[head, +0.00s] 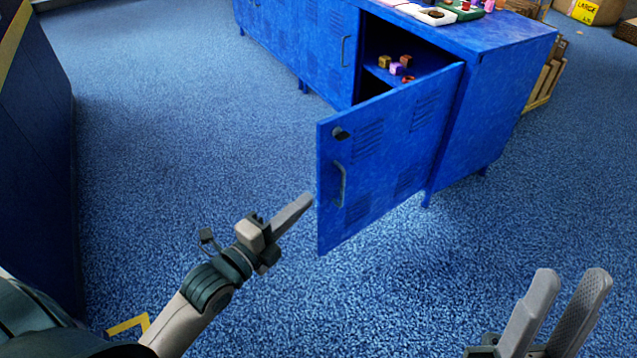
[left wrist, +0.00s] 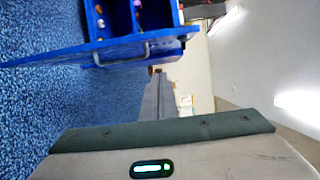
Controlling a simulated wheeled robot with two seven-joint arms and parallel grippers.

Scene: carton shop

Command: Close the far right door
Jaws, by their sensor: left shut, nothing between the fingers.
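The blue far right door (head: 385,160) stands wide open, swung out from the right end of the blue locker cabinet. It has vent slots and a grey handle (head: 339,184) near its free edge. My left gripper (head: 308,198) is shut and empty, its tip close to the door's free edge, left of the handle; I cannot tell whether it touches. In the left wrist view the door (left wrist: 75,58) crosses the upper left, with its handle and the open compartment behind it. My right gripper (head: 568,295) is open and empty at the lower right, away from the door.
The cabinet (head: 505,95) holds several small cubes (head: 397,69) in its open compartment; trays and small items lie on top. A closed door (head: 325,50) is to the left. Wooden crates (head: 548,80) stand behind right. A dark blue unit (head: 38,150) is at left. The carpet between is clear.

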